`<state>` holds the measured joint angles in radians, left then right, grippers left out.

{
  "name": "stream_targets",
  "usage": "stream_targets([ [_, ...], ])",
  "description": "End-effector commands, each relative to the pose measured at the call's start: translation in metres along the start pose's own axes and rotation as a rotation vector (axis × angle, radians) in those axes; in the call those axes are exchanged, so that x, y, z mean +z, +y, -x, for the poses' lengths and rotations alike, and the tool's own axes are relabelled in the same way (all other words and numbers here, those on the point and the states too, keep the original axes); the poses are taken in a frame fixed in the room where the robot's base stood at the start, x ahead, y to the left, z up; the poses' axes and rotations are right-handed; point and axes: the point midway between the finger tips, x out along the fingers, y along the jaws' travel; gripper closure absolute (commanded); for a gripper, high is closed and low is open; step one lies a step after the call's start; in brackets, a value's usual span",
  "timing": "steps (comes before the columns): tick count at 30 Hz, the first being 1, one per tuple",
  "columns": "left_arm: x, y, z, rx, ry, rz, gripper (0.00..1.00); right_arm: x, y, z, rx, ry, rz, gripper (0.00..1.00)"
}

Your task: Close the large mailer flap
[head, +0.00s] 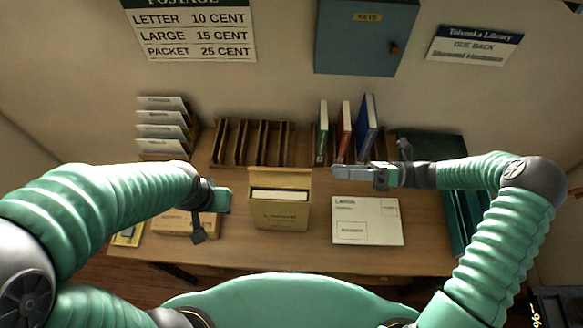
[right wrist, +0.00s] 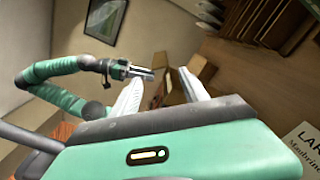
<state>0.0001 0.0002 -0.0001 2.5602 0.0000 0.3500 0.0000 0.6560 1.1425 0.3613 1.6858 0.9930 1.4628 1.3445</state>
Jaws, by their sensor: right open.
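My right gripper (head: 338,172) is open and empty, up and to the right of the mailer, apart from the flap. In the right wrist view its two fingers (right wrist: 160,88) are spread, with brown cardboard (right wrist: 201,70) seen beyond them. My left gripper (head: 224,200) is left of the mailer; its finger gap is unclear.
A white "LARGE" envelope (head: 367,222) lies right of the mailer. A flat cardboard packet (head: 187,224) lies partly behind my left gripper. A wooden slotted rack (head: 252,142), upright books (head: 345,130) and a letter tray (head: 163,125) line the back. Dark green boxes (head: 455,215) stand at right.

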Motion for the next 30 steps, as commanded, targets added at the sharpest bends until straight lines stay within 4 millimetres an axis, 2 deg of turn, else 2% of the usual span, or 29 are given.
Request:
stream_targets([
  [1,-0.002,0.0,0.008,0.0,0.0,0.0,0.64,0.002,0.004,-0.012,0.006,0.003,-0.001,0.47],
  [9,-0.007,0.0,0.029,0.0,0.0,0.0,0.64,0.0,0.006,-0.08,0.007,0.003,0.0,0.47],
  [15,-0.01,0.0,0.04,0.0,0.001,0.0,0.64,-0.001,0.004,-0.123,0.004,0.004,0.002,0.47],
  [21,-0.01,0.0,0.043,0.0,0.0,0.0,0.64,-0.002,0.002,-0.14,0.002,0.004,0.003,0.47],
  [27,-0.01,0.0,0.042,0.0,0.0,0.0,0.64,-0.003,0.001,-0.14,0.002,0.003,0.004,0.47],
  [28,-0.01,0.0,0.042,0.0,0.0,0.0,0.64,-0.003,0.001,-0.14,0.002,0.003,0.004,0.49],
  [30,-0.01,0.0,0.042,0.0,0.0,0.0,0.64,-0.003,0.001,-0.14,0.002,0.003,0.004,0.58],
])
